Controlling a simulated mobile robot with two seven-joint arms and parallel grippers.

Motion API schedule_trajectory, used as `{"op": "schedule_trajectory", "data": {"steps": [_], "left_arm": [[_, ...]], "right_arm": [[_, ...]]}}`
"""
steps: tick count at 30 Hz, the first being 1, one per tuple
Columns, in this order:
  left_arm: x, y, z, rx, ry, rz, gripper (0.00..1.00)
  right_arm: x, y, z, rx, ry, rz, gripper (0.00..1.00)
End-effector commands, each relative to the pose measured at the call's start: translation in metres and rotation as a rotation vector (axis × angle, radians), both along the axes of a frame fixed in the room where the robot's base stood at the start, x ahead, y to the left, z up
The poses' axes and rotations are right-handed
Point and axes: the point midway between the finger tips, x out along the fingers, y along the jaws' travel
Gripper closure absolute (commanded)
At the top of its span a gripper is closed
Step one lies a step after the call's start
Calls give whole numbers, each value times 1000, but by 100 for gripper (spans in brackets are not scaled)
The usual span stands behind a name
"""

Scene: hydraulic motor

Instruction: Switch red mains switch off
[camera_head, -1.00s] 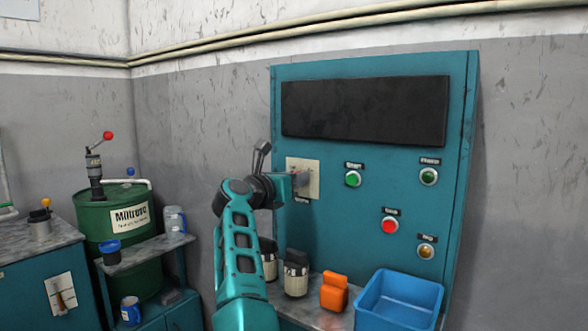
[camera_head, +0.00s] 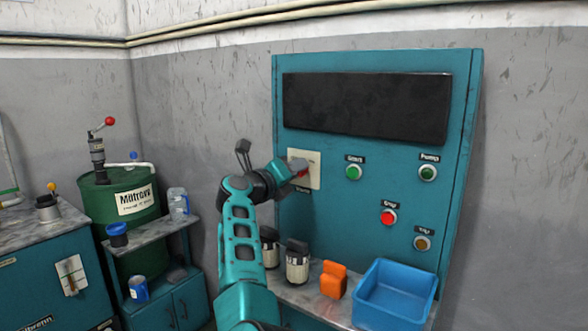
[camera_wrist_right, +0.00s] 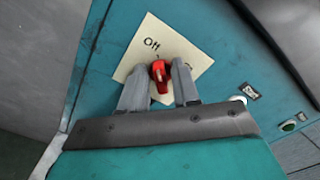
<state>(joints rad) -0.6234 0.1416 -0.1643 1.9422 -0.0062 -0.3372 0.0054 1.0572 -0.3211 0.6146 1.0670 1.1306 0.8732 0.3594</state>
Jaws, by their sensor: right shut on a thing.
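The red mains switch (camera_wrist_right: 159,76) is a rotary knob on a cream plate (camera_wrist_right: 188,52) on the teal control cabinet. In the right wrist view it sits between the two fingers of my right gripper (camera_wrist_right: 160,88), which is shut on it. The knob's upper end lies close to the "Off" lettering on the plate. A second label is mostly hidden behind the right-hand finger. My left gripper is out of view.
Green start (camera_head: 353,172) and pump (camera_head: 428,172) buttons, a red button (camera_head: 388,217) and an amber one (camera_head: 422,243) are right of the plate. Below stand a blue bin (camera_head: 398,292), an orange block (camera_head: 333,280) and dark-topped jars (camera_head: 297,262).

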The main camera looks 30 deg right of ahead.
Motion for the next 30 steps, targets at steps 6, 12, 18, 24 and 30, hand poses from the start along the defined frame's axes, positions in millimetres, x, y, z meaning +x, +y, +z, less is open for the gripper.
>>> {"op": "schedule_trajectory", "data": {"steps": [6,12,18,24,30], "left_arm": [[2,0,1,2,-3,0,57],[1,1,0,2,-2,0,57],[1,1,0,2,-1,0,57],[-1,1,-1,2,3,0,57],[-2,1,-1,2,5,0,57]], "right_arm": [[0,1,-2,-5,22,1,100],[0,1,-2,-5,23,0,100],[0,1,-2,-5,22,1,62],[0,0,-1,-6,19,1,61],[0,1,-1,-6,18,0,61]]}}
